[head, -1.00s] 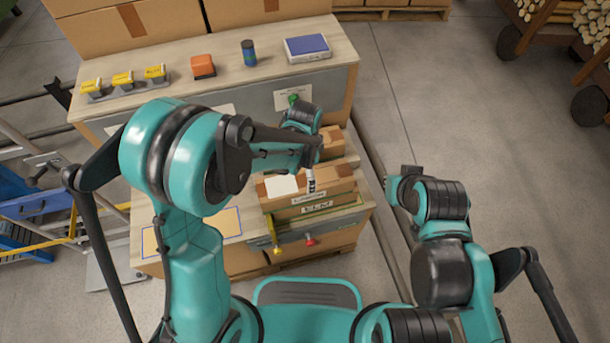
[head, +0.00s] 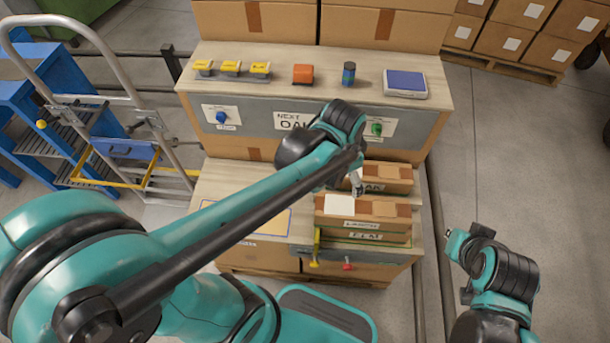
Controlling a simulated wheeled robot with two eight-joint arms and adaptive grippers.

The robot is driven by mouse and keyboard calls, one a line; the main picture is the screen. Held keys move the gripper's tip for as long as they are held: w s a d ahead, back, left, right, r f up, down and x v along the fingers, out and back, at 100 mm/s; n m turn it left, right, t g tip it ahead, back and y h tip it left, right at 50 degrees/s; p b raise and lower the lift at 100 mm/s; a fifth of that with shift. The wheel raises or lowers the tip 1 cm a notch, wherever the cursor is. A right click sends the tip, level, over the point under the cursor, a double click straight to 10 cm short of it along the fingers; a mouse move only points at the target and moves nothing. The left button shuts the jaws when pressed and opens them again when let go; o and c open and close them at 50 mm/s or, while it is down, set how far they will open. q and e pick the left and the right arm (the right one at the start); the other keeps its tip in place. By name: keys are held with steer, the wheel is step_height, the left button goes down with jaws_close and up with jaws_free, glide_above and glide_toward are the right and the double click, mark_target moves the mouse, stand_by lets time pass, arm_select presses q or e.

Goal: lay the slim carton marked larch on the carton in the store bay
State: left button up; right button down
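The larch carton (head: 375,210) is a slim brown carton with a white label on top and a "LARCH" strip on its front. It lies flat on the carton marked elm (head: 335,235), in the bay at the front right of the bench. My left gripper (head: 357,188) hangs at the larch carton's back edge in the picture, over the gap before the oak carton (head: 395,172). Its fingers are small and partly hidden by my arm; I cannot tell whether they are open.
A yellow-handled lever (head: 316,245) and a red knob (head: 347,266) are on the bay's front. A blue-outlined area (head: 265,218) is left of the stack, partly behind my arm.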

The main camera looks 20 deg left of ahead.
arm_select(q)
steer(key=s+a+r+n+t, duration=0.3)
steer(key=s+a+n+t, duration=0.1)
steer(key=s+a+n, duration=0.4)
steer(key=shift+r+n+y, duration=0.3)
steer(key=shift+r, duration=0.1)
steer(key=shift+a, duration=0.1)
stand_by(0.7)
